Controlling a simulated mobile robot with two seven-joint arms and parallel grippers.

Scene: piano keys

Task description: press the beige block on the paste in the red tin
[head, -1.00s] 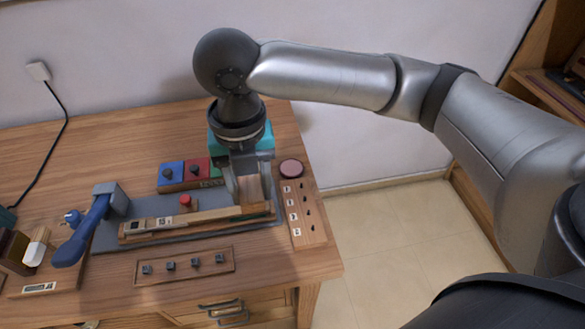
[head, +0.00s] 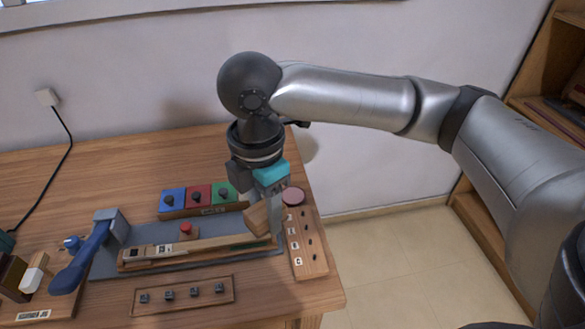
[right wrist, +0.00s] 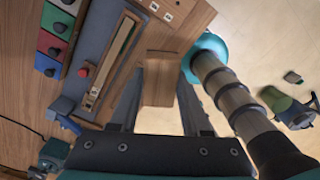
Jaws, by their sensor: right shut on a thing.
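The beige block (head: 257,220) is a wooden-coloured piece held tilted between the fingers of my right gripper (head: 262,212). It is over the right end of the long wooden key piece; whether they touch I cannot tell. In the right wrist view the block (right wrist: 160,78) sits between the two fingers. The red tin (head: 293,196) is round, with a dull pinkish top, and stands just right of the gripper at the table's right side. The block is apart from it. My left gripper is not in view.
The key piece (head: 190,247) lies on a grey base (head: 110,268), with a red button (head: 185,231). Blue, red and green boxes (head: 198,196) stand behind. A hole board (head: 308,258) lies in front of the tin, and a knob board (head: 184,294) at the front. A blue-handled tool (head: 78,262) is at left.

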